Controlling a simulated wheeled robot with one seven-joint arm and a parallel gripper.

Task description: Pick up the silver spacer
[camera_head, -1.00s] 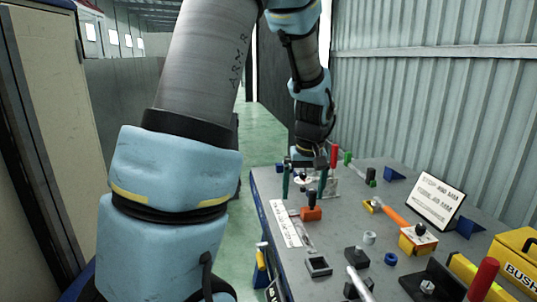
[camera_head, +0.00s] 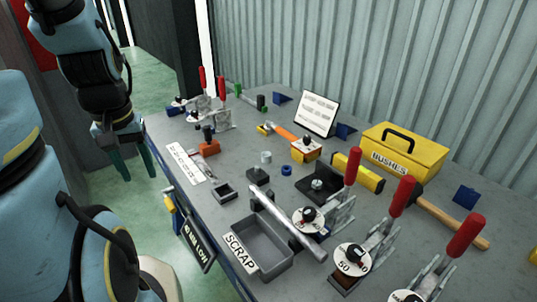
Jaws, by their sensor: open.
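A small silver ring, which looks like the silver spacer (camera_head: 266,157), sits on the grey workbench (camera_head: 225,165) near its middle. It stands just behind a dark square block and up-left of a blue ring (camera_head: 286,170). My gripper (camera_head: 138,176) is at the left, off the bench's left edge, with its two teal fingers pointing down and apart. Nothing shows between the fingers. The gripper is well to the left of the spacer and apart from it.
Red-handled toggle clamps (camera_head: 353,168) stand along the right front, with more at the far left end.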

